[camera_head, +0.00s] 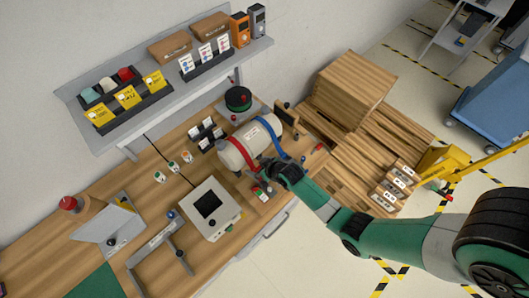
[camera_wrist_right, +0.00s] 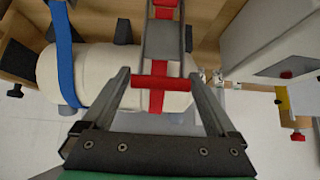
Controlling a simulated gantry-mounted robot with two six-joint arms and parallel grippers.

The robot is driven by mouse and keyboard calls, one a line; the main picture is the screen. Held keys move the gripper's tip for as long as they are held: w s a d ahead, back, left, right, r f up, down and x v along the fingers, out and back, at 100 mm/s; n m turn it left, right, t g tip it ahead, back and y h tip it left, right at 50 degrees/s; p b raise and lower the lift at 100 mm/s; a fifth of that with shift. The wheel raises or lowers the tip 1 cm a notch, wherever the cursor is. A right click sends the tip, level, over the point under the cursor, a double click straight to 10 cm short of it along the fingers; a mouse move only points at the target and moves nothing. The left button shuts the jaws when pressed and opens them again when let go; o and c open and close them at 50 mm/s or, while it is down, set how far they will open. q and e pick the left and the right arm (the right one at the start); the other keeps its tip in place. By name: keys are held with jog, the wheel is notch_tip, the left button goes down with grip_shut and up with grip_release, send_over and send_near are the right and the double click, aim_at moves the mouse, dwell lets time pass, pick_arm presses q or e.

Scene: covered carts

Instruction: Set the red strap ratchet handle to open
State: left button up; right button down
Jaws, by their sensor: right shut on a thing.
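A cream cylinder (camera_head: 250,142) lies on the workbench with a red strap (camera_head: 240,152) and a blue strap (camera_head: 271,133) around it. In the right wrist view the red strap (camera_wrist_right: 156,99) runs over the cylinder (camera_wrist_right: 100,72), with the blue strap (camera_wrist_right: 64,50) to its left. The red strap's ratchet has a grey handle (camera_wrist_right: 163,40) with a red crossbar (camera_wrist_right: 163,81). My right gripper (camera_wrist_right: 164,84) is shut on this crossbar, one finger at each end. In the head view my right gripper (camera_head: 272,170) hides the ratchet. My left gripper is not in view.
A grey box with a dark screen (camera_head: 209,207) stands left of the right gripper. A black-and-green round object (camera_head: 238,100) stands behind the cylinder. A shelf (camera_head: 85,92) with bins runs above the bench.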

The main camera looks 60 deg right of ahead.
jog(key=shift+w+d+f+g, duration=0.1)
jog(key=shift+w+d+g, duration=0.05)
jog(key=shift+w+g, duration=0.5)
jog(key=shift+w+d+f+g, duration=0.1)
jog(key=shift+w+d+g, duration=0.05)
jog(key=shift+w+g, duration=0.45)
jog(key=shift+r, duration=0.1)
grip_release()
